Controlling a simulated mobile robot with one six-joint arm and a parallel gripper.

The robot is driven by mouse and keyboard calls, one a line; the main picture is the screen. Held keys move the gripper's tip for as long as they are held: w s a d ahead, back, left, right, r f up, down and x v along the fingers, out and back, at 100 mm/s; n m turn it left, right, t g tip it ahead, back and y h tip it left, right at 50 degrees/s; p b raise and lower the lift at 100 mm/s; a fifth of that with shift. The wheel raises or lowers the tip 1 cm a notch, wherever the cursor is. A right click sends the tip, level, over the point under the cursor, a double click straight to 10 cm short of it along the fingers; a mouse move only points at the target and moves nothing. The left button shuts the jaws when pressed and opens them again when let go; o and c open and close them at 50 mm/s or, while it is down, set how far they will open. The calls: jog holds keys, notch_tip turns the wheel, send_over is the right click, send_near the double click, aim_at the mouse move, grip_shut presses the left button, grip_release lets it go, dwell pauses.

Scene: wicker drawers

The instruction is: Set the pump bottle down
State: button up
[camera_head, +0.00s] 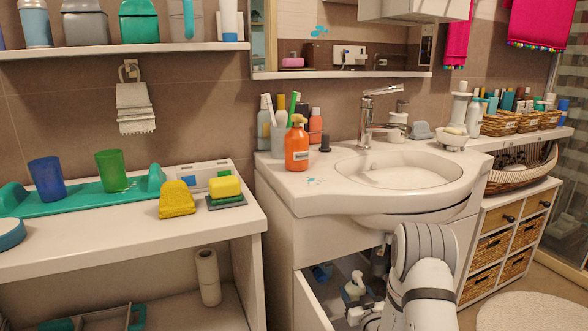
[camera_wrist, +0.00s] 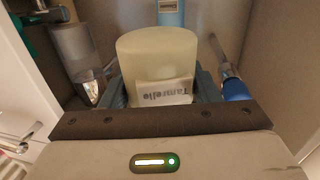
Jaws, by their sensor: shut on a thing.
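The held pump bottle (camera_wrist: 157,55) is a pale cream, rounded container with a white label, seen close up in the wrist view. My gripper (camera_wrist: 161,88) is shut on it, with one grey finger on each side. In the head view, a white pump top (camera_head: 355,286) shows inside the open space under the sink, beside my white arm. The bottle's base and what lies under it are hidden, so I cannot tell whether it touches the floor of the space. A separate orange pump bottle (camera_head: 297,147) stands upright on the sink counter.
Close around the held bottle are a clear container (camera_wrist: 77,50) at left, a blue-ended tool (camera_wrist: 234,88) at right and a light blue object (camera_wrist: 170,13) behind. The sink cabinet (camera_head: 308,300) has side walls close by. The sink basin (camera_head: 398,172) is above.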

jog(key=s+d+m+h, duration=0.2)
jog(key=s+d+h, duration=0.1)
jog(key=s, duration=0.4)
jog(key=s+a+r+p, duration=0.1)
jog(key=a+r+p, duration=0.1)
jog(key=r+p, duration=0.8)
jog(key=s+a+r+p, duration=0.2)
jog(key=r+p, duration=0.9)
jog(key=r, duration=0.1)
jog(key=s+a+r+p, duration=0.2)
jog(key=a+r+p, duration=0.1)
jog(key=r+p, duration=0.8)
jog(key=shift+r+m+h, duration=0.3)
jog(key=shift+r+h, duration=0.05)
jog(key=shift+h, duration=0.05)
jog(key=shift+s, duration=0.15)
